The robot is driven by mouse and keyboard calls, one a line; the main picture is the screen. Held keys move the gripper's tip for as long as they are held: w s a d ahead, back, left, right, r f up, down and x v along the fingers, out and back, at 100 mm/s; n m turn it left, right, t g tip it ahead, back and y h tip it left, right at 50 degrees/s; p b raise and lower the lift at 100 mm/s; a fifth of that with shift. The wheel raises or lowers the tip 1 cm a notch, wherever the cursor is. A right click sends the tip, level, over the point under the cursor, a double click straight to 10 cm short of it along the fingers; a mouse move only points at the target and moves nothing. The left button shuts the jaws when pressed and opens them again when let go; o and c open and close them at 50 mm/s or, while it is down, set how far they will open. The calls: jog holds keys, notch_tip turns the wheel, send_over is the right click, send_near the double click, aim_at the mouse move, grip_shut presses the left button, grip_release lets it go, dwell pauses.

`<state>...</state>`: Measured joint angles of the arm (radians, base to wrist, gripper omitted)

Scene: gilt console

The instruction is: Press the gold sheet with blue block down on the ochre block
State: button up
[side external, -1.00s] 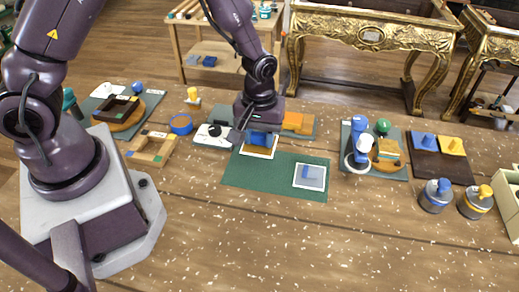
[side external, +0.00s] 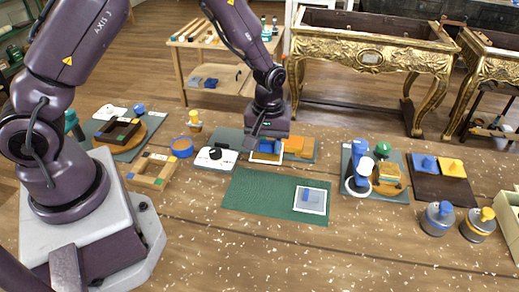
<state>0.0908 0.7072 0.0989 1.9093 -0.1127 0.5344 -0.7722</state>
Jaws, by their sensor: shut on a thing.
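My gripper (side external: 267,138) is shut on a blue block, seen from the side at the back of the work area. Beneath it hangs a sheet with a pale border (side external: 265,158); a warm yellowish tone shows at its edge, but most of its face is hidden. The ochre block (side external: 294,145) is just to the right, on the grey-blue board behind the green mat. The sheet's right edge is close to it; I cannot tell whether they touch. A second pale-bordered sheet (side external: 319,204) with a blue block (side external: 306,195) lies on the green mat (side external: 255,195).
A white plate with a black knob (side external: 215,155) and a blue ring (side external: 182,147) stand left. A board with a blue-and-white tool (side external: 362,170) and green knob (side external: 383,149) stands right. Two round pots (side external: 437,218) (side external: 478,226) are at the right. The front table is clear.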

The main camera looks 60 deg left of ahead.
send_near(292, 141)
jog(key=s, duration=0.1)
jog(key=s+f, duration=0.2)
jog(key=shift+s+d+f, duration=0.1)
jog(key=shift+d+f, duration=0.1)
jog(key=shift+d, duration=0.1)
jog(key=w, duration=0.1)
jog(key=w+r, duration=0.2)
jog(key=shift+w+a+m, duration=0.2)
jog(key=shift+a+m, duration=0.1)
jog(key=shift+a, duration=0.1)
jog(key=shift+r, duration=0.1)
jog(key=shift+s+f, duration=0.1)
jog(key=shift+f, duration=2.8)
jog(key=shift+f, duration=0.7)
jog(key=shift+r, duration=3.55)
